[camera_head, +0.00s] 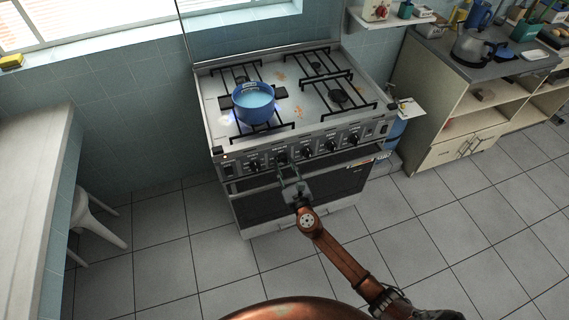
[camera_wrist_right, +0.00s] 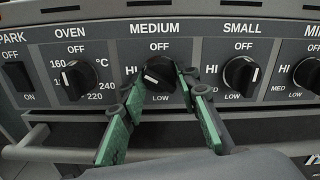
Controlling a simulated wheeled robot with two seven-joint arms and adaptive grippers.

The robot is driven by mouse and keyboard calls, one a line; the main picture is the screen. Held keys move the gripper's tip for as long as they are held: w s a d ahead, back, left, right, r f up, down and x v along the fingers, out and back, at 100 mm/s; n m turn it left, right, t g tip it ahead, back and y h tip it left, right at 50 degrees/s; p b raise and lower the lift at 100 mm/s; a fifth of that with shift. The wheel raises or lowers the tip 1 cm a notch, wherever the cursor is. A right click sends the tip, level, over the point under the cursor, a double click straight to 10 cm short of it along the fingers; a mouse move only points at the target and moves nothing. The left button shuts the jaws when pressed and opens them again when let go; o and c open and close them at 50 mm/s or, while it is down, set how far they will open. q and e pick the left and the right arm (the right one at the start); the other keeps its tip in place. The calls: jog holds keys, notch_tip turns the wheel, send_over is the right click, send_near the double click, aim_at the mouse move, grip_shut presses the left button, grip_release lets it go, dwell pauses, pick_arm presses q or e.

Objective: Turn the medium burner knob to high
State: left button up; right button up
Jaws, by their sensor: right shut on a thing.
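The medium burner knob (camera_wrist_right: 160,74) is black and round, under the label MEDIUM on the stove's front panel. OFF is printed above it, HI at its left and LOW below. A white mark on the knob lies on its left side, tilted a little downward, near HI. My right gripper (camera_wrist_right: 160,84) has its green fingers on both sides of this knob and is shut on it. In the head view my right gripper (camera_head: 287,172) reaches the panel from the front. My left gripper is not in view.
The oven knob (camera_wrist_right: 78,76) and small burner knob (camera_wrist_right: 240,74) sit close on either side. A blue pot (camera_head: 254,104) stands on the front left burner with a blue flame beneath it. An oven handle bar (camera_wrist_right: 60,152) runs below the panel. The floor in front is clear.

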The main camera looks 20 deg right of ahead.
jog(key=n+p, duration=0.2)
jog(key=n, duration=0.1)
jog(key=shift+r, duration=0.4)
jog(key=shift+f+n+p, duration=0.1)
jog(key=shift+n+p, duration=0.65)
jog(key=shift+n, duration=0.15)
jog(key=shift+f, duration=0.1)
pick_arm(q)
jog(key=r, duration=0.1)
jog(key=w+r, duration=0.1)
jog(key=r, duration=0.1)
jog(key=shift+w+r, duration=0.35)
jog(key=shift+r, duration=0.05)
pick_arm(e)
jog(key=shift+f+n, duration=0.1)
jog(key=shift+n, duration=0.2)
jog(key=shift+n+p, duration=0.4)
jog(key=shift+p, duration=0.05)
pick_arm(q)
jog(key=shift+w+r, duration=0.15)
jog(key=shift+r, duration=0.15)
pick_arm(e)
jog(key=o, duration=0.8)
jog(key=shift+f, duration=0.1)
